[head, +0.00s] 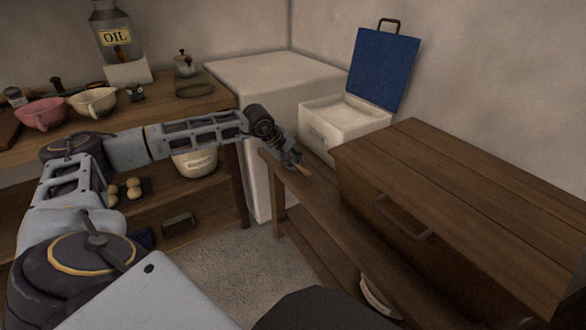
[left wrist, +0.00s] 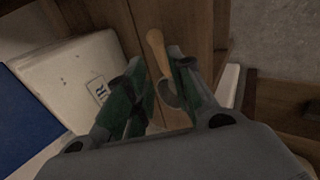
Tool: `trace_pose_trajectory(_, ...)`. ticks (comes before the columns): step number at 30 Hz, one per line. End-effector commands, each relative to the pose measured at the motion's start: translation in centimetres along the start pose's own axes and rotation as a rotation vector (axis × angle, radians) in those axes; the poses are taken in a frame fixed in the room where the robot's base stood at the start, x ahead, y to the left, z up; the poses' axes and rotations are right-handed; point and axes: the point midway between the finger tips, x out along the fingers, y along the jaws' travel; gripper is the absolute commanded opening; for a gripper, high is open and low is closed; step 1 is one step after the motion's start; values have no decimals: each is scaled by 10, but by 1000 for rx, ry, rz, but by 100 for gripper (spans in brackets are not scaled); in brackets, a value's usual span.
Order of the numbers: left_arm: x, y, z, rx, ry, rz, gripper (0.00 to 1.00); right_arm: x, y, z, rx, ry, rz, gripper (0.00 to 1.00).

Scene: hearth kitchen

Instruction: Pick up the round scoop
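The round scoop (left wrist: 156,46) shows in the left wrist view, with a light wooden handle pointing away and a small rounded part nearer the palm. It is on or just above the brown wooden bench (head: 283,178). My left gripper (left wrist: 157,66) has its green-padded fingers apart, one on each side of the scoop, with some gap visible on the left. In the head view my left gripper (head: 297,163) is low over the bench, and a tan bit of the scoop (head: 304,171) shows at its tips. My right gripper is not in view.
A white box (head: 345,122) with a raised blue lid (head: 383,68) stands behind the gripper. A large wooden chest (head: 455,195) is close on the right. The floor between is clear.

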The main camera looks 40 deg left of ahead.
Motion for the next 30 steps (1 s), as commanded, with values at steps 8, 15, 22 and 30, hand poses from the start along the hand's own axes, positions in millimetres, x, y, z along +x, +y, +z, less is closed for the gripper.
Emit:
trace_pose_trajectory(8,29,0,0,0,0,1,23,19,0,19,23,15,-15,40)
trace_pose_trajectory(15,34,0,0,0,0,0,23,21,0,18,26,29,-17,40)
trace_pose_trajectory(22,34,0,0,0,0,0,23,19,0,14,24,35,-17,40)
trace_pose_trajectory(30,46,-1,0,1,-1,0,23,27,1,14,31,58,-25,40)
